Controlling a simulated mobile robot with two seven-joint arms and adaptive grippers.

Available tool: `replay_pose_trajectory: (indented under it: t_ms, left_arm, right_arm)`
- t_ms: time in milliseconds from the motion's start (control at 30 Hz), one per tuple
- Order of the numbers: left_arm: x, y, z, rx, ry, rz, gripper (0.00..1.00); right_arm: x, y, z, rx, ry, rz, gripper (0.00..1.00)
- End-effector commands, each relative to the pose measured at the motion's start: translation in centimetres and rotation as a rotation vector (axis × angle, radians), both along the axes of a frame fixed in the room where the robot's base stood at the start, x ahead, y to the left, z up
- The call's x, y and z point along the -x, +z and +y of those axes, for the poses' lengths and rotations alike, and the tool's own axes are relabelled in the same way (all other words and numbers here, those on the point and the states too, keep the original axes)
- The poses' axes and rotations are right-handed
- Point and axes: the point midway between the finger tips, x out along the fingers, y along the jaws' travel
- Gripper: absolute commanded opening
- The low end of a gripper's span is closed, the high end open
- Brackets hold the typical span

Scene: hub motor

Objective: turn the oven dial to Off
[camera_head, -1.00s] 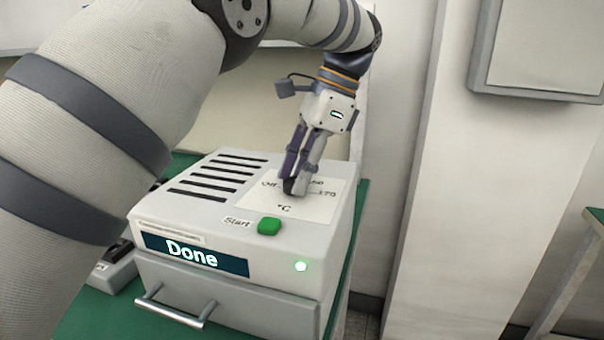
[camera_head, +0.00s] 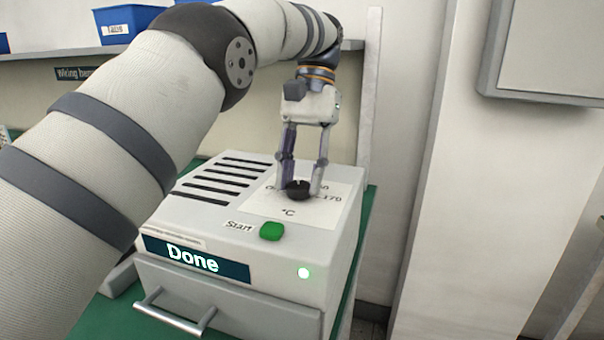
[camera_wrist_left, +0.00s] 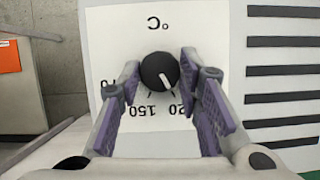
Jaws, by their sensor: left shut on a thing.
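The oven (camera_head: 240,240) is a pale box with a "Done" display, a lit green lamp and a green Start button (camera_head: 271,230). Its black round dial (camera_head: 298,190) sits on a white scale plate (camera_head: 262,205) on top. My left gripper (camera_head: 300,187) reaches down from above, its two fingers shut on opposite sides of the dial. In the left wrist view the dial (camera_wrist_left: 160,71) lies between the fingertips; its white pointer aims down and slightly right, between the 150 and the partly hidden 120. The Off mark is largely hidden by a finger in the head view.
A drawer handle (camera_head: 175,314) sticks out at the oven's front. Vent slots (camera_head: 215,185) lie left of the dial. A shelf with blue bins (camera_head: 127,22) is behind. A grey wall box (camera_head: 545,50) hangs at right.

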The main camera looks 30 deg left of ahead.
Motion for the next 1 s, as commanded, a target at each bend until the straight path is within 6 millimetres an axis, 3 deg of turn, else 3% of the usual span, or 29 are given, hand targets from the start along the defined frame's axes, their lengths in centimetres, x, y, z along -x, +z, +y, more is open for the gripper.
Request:
replay_pose_trajectory:
  t_ms: [600,1000]
  left_arm:
    - [0.3,0.3,0.4,0.002,0.561,-0.003,0.04]
    - [0.4,0.1,0.5,0.001,0.786,-0.001,0.04]
  right_arm:
    - [-2.0,1.9,0.0,0.0,-0.001,-0.072,0.0]
    - [-3.1,2.9,0.0,0.0,-0.001,-0.111,0.0]
